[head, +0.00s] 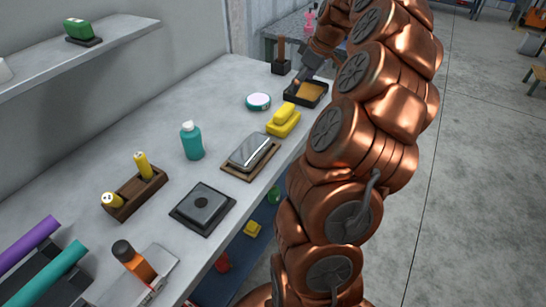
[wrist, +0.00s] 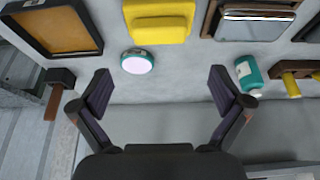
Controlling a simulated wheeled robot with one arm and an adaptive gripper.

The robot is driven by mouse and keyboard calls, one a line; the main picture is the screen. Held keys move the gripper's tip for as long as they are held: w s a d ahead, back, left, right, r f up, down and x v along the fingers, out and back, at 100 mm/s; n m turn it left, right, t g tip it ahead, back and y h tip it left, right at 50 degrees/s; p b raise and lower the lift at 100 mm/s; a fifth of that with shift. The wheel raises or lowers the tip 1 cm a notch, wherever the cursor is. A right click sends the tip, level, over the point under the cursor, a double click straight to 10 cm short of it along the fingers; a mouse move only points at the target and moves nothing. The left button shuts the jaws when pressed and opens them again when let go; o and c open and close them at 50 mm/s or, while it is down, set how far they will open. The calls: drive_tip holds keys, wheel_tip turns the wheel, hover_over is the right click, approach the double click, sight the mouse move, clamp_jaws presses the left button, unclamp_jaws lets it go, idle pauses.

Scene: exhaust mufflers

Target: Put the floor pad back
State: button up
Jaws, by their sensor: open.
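No thing in view is clearly marked as the floor pad, and I cannot tell which one it is. A shallow black tray (head: 304,102) with a flat tan-orange surface (head: 311,91) lies at the far right of the bench, and it shows at the top left of the wrist view (wrist: 96,46).
Along the bench (head: 120,130) are a yellow block (head: 284,120), a round white-topped tin (head: 258,102), a silver slab on a wooden base (head: 250,152), a teal bottle (head: 191,140) and a wooden holder (head: 135,195). A shelf (head: 110,42) runs above at left. Open floor is at right.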

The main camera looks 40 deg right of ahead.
drive_tip(key=s+a+g+y, duration=0.1)
drive_tip(key=s+a, duration=0.1)
drive_tip(key=a, duration=1.2)
drive_tip(key=s+a+g, duration=0.2)
drive_tip(key=a, duration=1.2)
drive_tip(key=s+a+f+m+g, duration=0.1)
drive_tip(key=s+a+f, duration=0.1)
drive_tip(key=s, duration=0.5)
drive_tip(key=s+a+f+m+g+h, duration=0.1)
drive_tip(key=s+a+f, duration=0.2)
drive_tip(key=s+a, duration=0.2)
drive_tip(key=s+a+f+m+g+h, duration=0.1)
drive_tip(key=s+a+f, duration=0.2)
drive_tip(key=s, duration=0.6)
drive_tip(key=shift+s+a, duration=0.3)
drive_tip(key=shift+a, duration=0.1)
wheel_tip(320, 180, up, 5)
drive_tip(key=p, duration=0.4)
drive_tip(key=shift+p, duration=0.4)
